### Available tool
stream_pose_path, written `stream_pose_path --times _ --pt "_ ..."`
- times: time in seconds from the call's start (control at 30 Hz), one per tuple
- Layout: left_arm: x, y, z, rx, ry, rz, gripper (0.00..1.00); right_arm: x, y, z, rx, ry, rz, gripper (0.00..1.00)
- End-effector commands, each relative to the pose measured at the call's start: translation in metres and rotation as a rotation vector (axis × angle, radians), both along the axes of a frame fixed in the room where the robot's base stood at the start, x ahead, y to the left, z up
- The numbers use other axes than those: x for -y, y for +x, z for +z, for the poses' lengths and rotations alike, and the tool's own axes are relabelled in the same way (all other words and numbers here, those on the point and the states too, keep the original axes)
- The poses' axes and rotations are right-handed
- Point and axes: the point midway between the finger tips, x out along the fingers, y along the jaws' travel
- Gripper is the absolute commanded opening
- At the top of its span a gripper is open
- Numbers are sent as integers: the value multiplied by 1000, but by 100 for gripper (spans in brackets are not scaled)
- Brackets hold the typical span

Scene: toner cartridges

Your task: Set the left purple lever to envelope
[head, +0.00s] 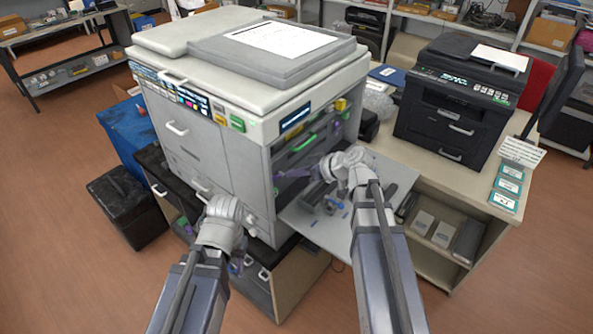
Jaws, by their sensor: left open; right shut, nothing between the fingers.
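The large light-grey printer (215,150) stands with its right side open and its side panel (318,222) folded down. Inside the opening are dark parts and a green handle (302,143). Small purple spots show in the opening, but I cannot tell which is the left purple lever or how it is set. My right gripper (288,175) reaches left into the front of the opening, shut and empty; its purplish fingers blend with the parts behind. I cannot tell whether it touches a lever. My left gripper (238,266) hangs low at the printer's front lower corner, open and partly hidden by its wrist.
A black printer (455,110) stands on the bench to the right, with boxes on the shelf below. A black bin (127,207) and a blue bin (128,130) stand left of the grey printer. The floor in front on the left is clear.

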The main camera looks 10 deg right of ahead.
Motion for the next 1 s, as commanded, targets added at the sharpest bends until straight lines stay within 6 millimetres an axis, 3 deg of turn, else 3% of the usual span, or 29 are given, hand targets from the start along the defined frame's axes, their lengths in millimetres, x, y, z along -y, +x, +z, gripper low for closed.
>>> stream_pose_path --times 0.6,1.0 --pt "0 0 55 0 0 -1 45 47 -53 55 1 0 -2 0" --pt "0 0 60 0 0 -1 45 55 -61 59 0 0 0 0"
